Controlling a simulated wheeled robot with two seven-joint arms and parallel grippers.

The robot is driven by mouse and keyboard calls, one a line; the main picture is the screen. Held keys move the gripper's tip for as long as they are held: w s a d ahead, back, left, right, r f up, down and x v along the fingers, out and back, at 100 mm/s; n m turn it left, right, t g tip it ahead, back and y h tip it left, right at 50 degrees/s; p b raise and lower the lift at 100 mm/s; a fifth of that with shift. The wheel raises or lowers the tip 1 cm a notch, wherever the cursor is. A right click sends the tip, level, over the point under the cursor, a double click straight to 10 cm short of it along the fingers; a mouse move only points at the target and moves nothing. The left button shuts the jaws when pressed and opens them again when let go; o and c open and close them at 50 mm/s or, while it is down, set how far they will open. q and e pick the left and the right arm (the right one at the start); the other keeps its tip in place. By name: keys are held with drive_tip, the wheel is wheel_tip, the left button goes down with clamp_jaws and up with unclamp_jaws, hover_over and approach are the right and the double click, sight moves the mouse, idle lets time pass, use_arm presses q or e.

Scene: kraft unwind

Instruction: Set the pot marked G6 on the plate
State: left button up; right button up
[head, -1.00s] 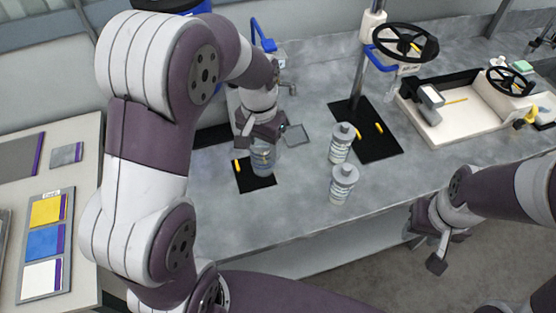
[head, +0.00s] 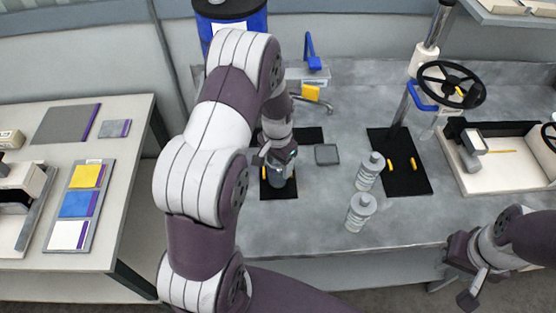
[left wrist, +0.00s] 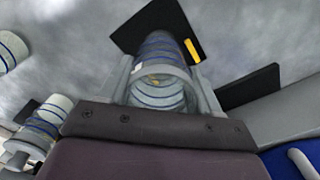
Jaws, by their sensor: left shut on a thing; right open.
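A clear pot with blue bands (head: 281,177) stands over a small black mat (head: 285,192) in the head view. It also shows in the left wrist view (left wrist: 160,80) between the two fingers. My left gripper (head: 279,160) is shut on this pot from above. Its marking cannot be read, so I cannot tell whether it is G6. A small grey square plate (head: 327,154) lies on the bench just right of it and looks bare. Two similar capped pots stand further right, one behind (head: 369,171) and one in front (head: 360,212). My right gripper (head: 460,284) is open and empty near the bench's front edge.
A black mat with yellow bars (head: 400,178) and a post with a black handwheel (head: 452,84) stand to the right. Beyond is a cream tray (head: 490,182). A blue drum (head: 232,22) stands behind. A side table (head: 122,185) holds coloured tiles. The bench front middle is clear.

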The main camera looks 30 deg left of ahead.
use_arm(q)
drive_tip(key=shift+a+f, duration=0.1)
drive_tip(key=shift+f, duration=0.15)
drive_tip(key=shift+w+f, duration=0.1)
drive_tip(key=shift+w, duration=0.05)
drive_tip(key=shift+f, duration=0.1)
drive_tip(key=o, duration=1.1)
drive_tip(key=shift+c, duration=0.2)
drive_tip(key=o, duration=0.4)
